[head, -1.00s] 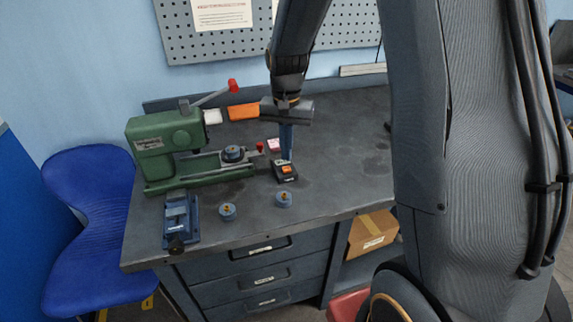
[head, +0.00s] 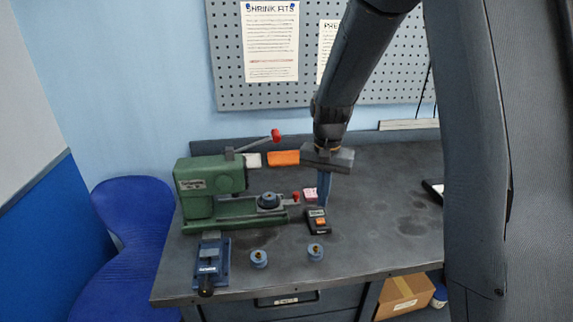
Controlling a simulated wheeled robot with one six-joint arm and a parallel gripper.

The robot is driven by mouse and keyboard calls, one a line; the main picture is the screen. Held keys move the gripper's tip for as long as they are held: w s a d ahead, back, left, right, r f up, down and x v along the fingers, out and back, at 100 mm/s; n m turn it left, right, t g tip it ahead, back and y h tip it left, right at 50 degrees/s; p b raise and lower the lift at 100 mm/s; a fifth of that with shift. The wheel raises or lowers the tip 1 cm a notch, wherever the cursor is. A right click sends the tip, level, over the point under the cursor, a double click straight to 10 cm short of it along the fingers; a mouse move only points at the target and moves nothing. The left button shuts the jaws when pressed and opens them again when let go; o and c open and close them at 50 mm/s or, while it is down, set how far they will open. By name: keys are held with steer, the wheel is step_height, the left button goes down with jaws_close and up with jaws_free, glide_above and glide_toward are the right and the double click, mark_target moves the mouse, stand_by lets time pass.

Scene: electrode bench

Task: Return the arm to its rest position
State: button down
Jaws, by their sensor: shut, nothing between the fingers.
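My gripper (head: 325,192) hangs from my arm over the bench (head: 375,225), pointing down. Its fingers are together with nothing between them. The fingertips show just behind a small black device with an orange patch (head: 318,222); I cannot tell whether they touch the bench. My arm comes down from the top right, across the pegboard.
A green machine (head: 208,188) with a red-knobbed lever stands at left. A blue vise (head: 211,262) and two blue round pieces (head: 259,259) (head: 316,252) lie near the front edge. An orange block (head: 284,158) sits behind. The bench's right side is mostly clear.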

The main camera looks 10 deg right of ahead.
steer(key=s+f+n+t+b, duration=0.1)
steer(key=s+n+b, duration=0.2)
steer(key=s, duration=1.4)
steer(key=n, duration=0.3)
steer(key=shift+f+b, duration=0.15)
steer(key=shift+b, duration=0.15)
steer(key=c, duration=2.5)
jaws_free()
